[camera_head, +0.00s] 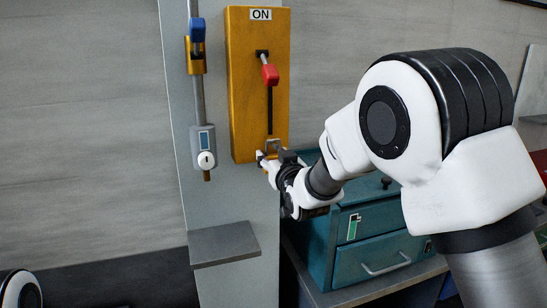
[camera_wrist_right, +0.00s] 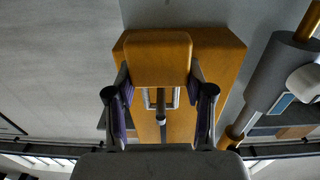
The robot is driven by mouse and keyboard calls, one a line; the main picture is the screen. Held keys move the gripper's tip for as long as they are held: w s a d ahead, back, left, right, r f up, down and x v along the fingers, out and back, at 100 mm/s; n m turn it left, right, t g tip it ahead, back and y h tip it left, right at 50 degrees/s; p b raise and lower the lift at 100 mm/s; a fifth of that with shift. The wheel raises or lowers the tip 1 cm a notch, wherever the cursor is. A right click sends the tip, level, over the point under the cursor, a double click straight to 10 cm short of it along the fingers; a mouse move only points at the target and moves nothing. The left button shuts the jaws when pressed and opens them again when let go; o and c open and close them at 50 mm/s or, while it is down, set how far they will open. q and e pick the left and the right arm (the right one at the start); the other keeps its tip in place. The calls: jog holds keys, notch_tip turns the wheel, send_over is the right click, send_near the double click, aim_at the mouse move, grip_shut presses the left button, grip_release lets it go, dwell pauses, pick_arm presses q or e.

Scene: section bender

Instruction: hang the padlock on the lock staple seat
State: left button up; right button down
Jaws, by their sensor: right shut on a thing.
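The padlock (camera_wrist_right: 158,60) is a rounded orange-brown block between the fingertips of my right gripper (camera_wrist_right: 160,82) in the right wrist view. My right gripper (camera_head: 265,158) is shut on it, low on the yellow panel (camera_head: 242,90) in the head view. The fingers have purple pads. A small grey squarish loop (camera_head: 272,146), at the lock staple seat, shows just above the gripper. A pale loop (camera_wrist_right: 177,97) also shows beside the padlock in the wrist view. I cannot tell whether the shackle is around the staple. My left gripper is out of view.
A red-handled lever (camera_head: 270,75) is above on the panel, under an ON label. A grey pole with a blue handle (camera_head: 197,30) and a grey box (camera_head: 203,146) stands left. A grey ledge (camera_head: 224,244) juts out below; a teal drawer cabinet (camera_head: 375,240) stands right.

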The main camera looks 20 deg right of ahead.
jog(key=shift+c, duration=1.7)
grip_release()
